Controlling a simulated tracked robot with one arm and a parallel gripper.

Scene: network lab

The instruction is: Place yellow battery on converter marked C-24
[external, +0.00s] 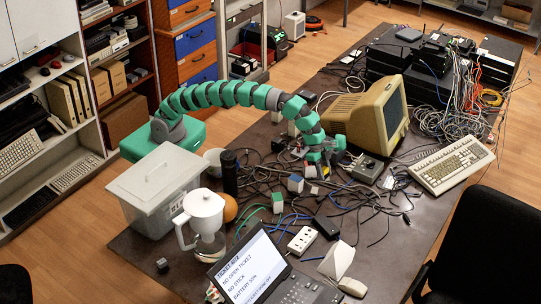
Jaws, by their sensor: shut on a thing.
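My green and grey segmented arm arches over the table from the left. My gripper (318,165) points down among the cables in front of the beige monitor. It is shut on a small pale block (311,171), mostly hidden by the fingers; I cannot tell its colour for sure or whether it touches what is below. A green and white cube (278,203) stands further to the front left. No C-24 marking is readable, and I cannot pick out the yellow battery clearly.
Tangled cables cover the middle of the table. A beige monitor (367,115) and a grey box with a dial (367,167) stand right of my gripper.

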